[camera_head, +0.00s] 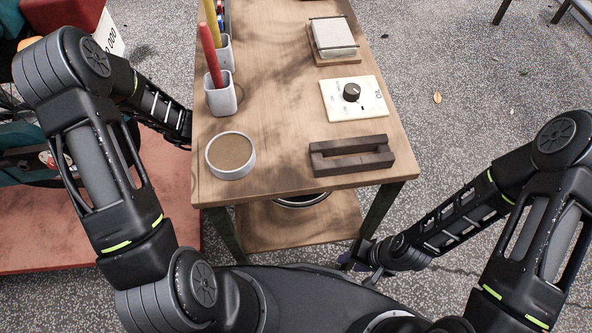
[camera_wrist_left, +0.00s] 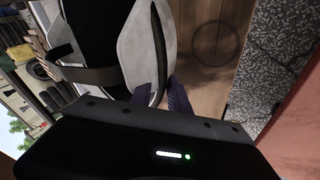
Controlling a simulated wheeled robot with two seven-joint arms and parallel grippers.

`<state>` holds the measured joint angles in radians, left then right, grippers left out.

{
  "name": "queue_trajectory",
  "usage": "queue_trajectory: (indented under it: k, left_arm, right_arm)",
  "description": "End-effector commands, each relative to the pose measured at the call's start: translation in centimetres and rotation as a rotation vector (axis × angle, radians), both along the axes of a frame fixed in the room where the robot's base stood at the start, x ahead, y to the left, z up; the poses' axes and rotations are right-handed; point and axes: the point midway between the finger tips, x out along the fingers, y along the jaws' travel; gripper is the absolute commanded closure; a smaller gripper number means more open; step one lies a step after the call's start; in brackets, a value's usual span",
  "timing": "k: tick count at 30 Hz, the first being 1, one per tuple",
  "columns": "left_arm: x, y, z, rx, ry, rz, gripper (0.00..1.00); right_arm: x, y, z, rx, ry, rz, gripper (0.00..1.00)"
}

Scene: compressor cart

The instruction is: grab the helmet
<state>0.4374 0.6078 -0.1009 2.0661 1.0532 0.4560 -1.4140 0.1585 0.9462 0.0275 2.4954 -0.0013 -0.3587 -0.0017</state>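A white and black thing that looks like the helmet (camera_wrist_left: 190,40) fills the upper middle of the left wrist view, with a dark strap and a black curved edge. My left gripper (camera_wrist_left: 172,92) has its dark fingertips close together right at that black edge. Whether they grip it, I cannot tell. In the head view my left arm reaches down the cart's left side and its gripper is hidden there. My right gripper (camera_head: 356,258) is low, in front of the cart's right front leg, small and partly hidden, apart from the helmet.
The wooden cart top (camera_head: 280,90) holds a round cup (camera_head: 231,155), pen holders (camera_head: 221,97), a dial panel (camera_head: 354,97), a dark wooden frame (camera_head: 352,155) and a tray (camera_head: 333,38). A dark-rimmed round thing (camera_head: 301,200) shows on the lower shelf (camera_head: 300,225). Floor at right is open.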

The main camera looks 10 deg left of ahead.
Motion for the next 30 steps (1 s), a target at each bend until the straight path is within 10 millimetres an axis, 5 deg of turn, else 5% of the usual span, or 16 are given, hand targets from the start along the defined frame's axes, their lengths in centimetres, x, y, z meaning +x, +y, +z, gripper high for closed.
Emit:
queue_trajectory:
  k: [7, 30]
  left_arm:
    - [0.00, -0.01, 0.01, 0.000, 0.000, 0.000, 1.00]
    - [0.05, -0.06, 0.09, -0.002, -0.001, 0.000, 1.00]
  right_arm:
    - [0.00, 0.00, 0.00, 0.000, 0.000, 0.000, 0.64]
    - [0.00, 0.00, 0.02, 0.000, 0.000, 0.000, 0.64]
